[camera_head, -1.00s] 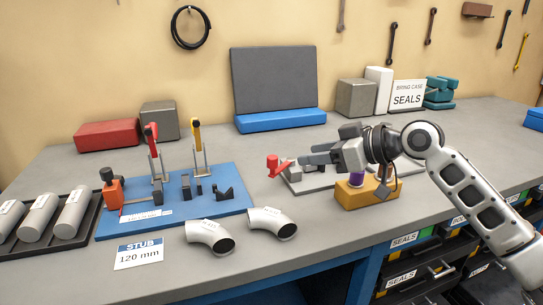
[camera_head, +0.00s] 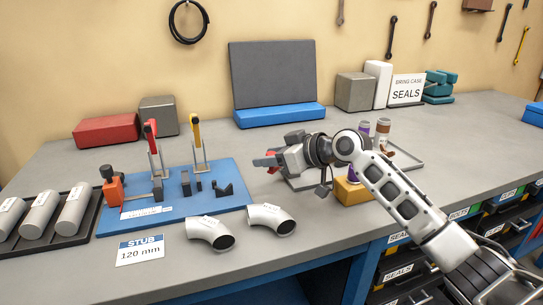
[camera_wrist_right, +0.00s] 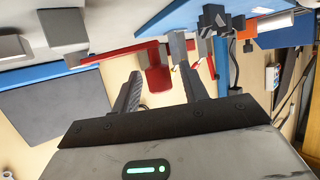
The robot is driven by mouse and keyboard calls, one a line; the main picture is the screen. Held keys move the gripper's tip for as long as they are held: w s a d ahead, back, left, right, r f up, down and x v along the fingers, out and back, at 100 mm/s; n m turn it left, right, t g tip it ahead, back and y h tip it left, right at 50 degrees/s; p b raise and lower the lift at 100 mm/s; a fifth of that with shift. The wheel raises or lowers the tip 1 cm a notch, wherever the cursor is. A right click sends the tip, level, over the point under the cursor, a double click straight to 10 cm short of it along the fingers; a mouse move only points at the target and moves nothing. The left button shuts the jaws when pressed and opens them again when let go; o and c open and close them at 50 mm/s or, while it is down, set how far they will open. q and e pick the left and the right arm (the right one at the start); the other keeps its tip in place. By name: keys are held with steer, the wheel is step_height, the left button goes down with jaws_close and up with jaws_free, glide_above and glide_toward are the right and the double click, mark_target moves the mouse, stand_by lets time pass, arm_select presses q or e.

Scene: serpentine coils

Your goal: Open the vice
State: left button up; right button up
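The vice's grey body is mostly hidden behind my right gripper in the head view. A red crank handle with a round knob (camera_wrist_right: 158,78) and a long red bar (camera_wrist_right: 120,52) shows in the right wrist view. My right gripper (camera_head: 262,161) is at this handle, pointing left. In the wrist view its two fingers (camera_wrist_right: 160,92) are apart, with the red knob between or just beyond their tips. Contact cannot be told. A little red (camera_head: 272,154) shows beside the fingers in the head view. My left gripper is not in view.
A blue board (camera_head: 230,205) with clamps lies left of the gripper. Two grey pipe elbows (camera_head: 268,218) lie in front. A yellow block (camera_head: 350,192) stands under my right wrist, and bottles (camera_head: 383,127) stand behind it. A blue-based grey panel (camera_head: 280,118) is at the back.

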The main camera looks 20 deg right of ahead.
jaws_close()
steer(key=shift+s+d+f+n+g+b, duration=0.15)
steer(key=shift+d+f+n+g+b, duration=0.15)
steer(key=shift+b, duration=0.4)
steer(key=shift+s+d+n+g+y+b, duration=0.15)
steer(key=shift+n+g+y+b, duration=0.15)
steer(key=shift+y+b, duration=0.25)
steer(key=shift+s+d+n+g+b, duration=0.2)
steer(key=shift+n+g+b, duration=0.1)
steer(key=shift+n+b, duration=0.1)
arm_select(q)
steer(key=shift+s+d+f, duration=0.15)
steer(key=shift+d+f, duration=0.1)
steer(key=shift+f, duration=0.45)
arm_select(e)
steer(key=shift+s+d+r+n+g+y, duration=0.15)
steer(key=shift+s+r+n+g+y, duration=0.1)
steer(key=shift+n+g+y, duration=0.3)
steer(key=shift+o, duration=0.5)
jaws_free()
steer(key=shift+d, duration=0.1)
